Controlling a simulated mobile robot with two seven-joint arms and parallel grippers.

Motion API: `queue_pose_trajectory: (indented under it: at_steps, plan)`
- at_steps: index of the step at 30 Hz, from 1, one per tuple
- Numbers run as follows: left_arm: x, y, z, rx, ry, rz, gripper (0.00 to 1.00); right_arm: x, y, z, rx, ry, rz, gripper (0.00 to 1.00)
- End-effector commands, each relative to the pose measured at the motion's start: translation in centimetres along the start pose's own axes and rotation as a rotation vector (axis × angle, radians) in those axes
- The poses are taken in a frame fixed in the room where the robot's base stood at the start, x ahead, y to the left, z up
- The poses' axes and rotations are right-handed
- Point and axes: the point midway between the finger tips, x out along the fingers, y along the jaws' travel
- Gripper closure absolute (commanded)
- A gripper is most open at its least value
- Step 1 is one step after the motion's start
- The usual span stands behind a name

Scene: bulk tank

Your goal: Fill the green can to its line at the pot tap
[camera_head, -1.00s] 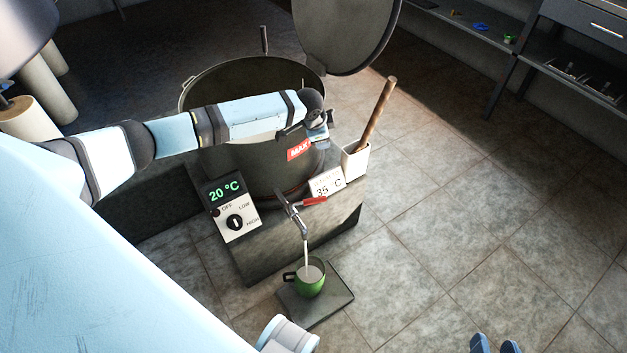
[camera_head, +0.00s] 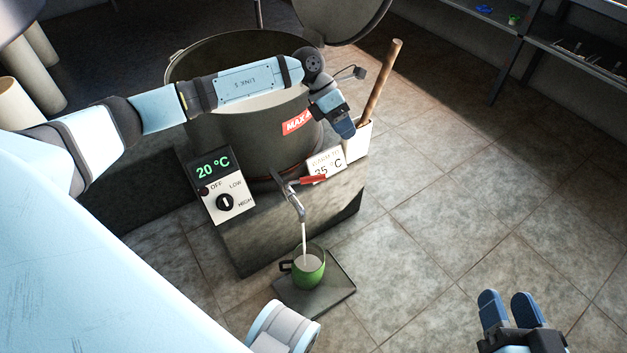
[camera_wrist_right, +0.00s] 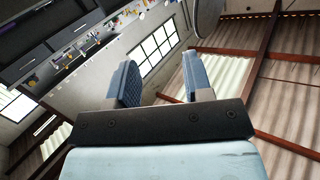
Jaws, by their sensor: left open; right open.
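The green can (camera_head: 310,275) stands upright on a flat dark plate (camera_head: 330,290) under the pot tap (camera_head: 294,200). A white stream runs from the spout into the can, and pale liquid shows inside. The fill line cannot be made out. The tap has a red lever (camera_head: 313,180). My left gripper (camera_head: 344,130) is open and empty, beside the pot above the tap and close to the label card. My right gripper (camera_head: 507,300) is open and empty at the lower right, away from the can; its fingers also show in the right wrist view (camera_wrist_right: 160,85).
The large dark pot (camera_head: 240,135) with a MAX label stands on a block. A control panel (camera_head: 217,185) reads 20 °C. A white holder (camera_head: 357,140) with a wooden stick (camera_head: 382,80) stands beside the pot. The tiled floor on the right is clear.

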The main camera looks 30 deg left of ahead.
Motion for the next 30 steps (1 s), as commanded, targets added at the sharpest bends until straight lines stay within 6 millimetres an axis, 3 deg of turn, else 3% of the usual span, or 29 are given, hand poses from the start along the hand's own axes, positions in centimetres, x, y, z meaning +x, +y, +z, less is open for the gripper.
queue_pose_trajectory:
  at_steps: [1,4,9,12,30]
  plan:
    - [0.2,1.4,-1.9,0.027,0.107,0.071,0.54,0.1,-0.1,0.4,-0.001,0.009,-0.009,0.54]
    - [-0.7,3.3,-4.6,0.049,0.281,0.193,0.54,0.2,-0.3,0.3,-0.001,0.02,-0.021,0.54]
    - [-1.9,4.8,-6.6,0.049,0.421,0.298,0.54,0.2,-0.5,0.1,-0.001,0.03,-0.032,0.54]
    - [-1.5,5.1,-7.0,0.048,0.437,0.309,0.54,0.3,-0.4,0.1,-0.013,0.037,-0.032,0.54]
    - [8.3,8.5,-11.5,0.048,0.433,0.304,0.54,1.4,1.8,-0.7,-0.277,0.185,-0.015,0.54]
